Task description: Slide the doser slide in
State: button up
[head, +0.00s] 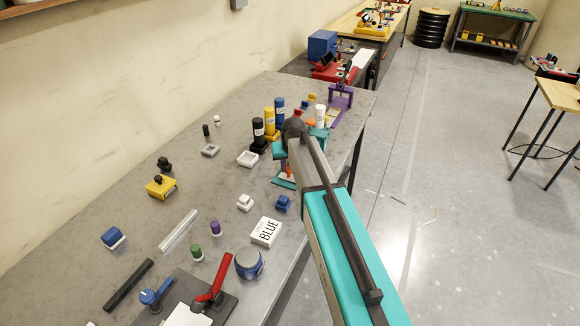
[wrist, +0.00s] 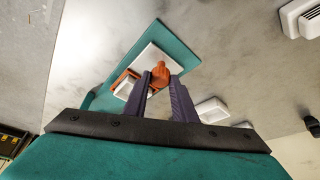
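In the wrist view an orange knob (wrist: 160,73) stands up from the doser slide, whose orange-brown part (wrist: 126,82) shows beside a white block (wrist: 152,60). These sit on the doser's teal base (wrist: 181,48). The two dark fingers of my gripper (wrist: 161,82) stand apart, with their tips at either side of the knob. I cannot tell whether they press on it. In the head view the teal base (head: 283,183) shows just left of my arm, with a bit of orange above it. My arm hides most of the doser and the fingers there.
The grey bench (head: 100,215) carries many small items. Black, yellow and blue bottles (head: 258,133) stand behind the doser. Open floor (head: 440,200) is at right.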

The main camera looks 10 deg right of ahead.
jog(key=shift+d, duration=0.1)
grip_shut()
jog(key=w+d+b, duration=0.1)
jog(key=w+d, duration=0.1)
jog(key=w, duration=0.1)
jog(key=w+d+b, duration=0.1)
jog(key=w+d, duration=0.1)
jog(key=w, duration=0.1)
jog(key=w+d+b, duration=0.1)
jog(key=w+d, duration=0.1)
jog(key=w, duration=0.1)
jog(key=shift+d, duration=0.1)
jog(key=shift+w+d, duration=0.35)
jog(key=shift+w, duration=0.15)
jog(key=shift+d+r, duration=0.15)
jog(key=o, duration=1.1)
grip_release()
jog(key=shift+w, duration=0.1)
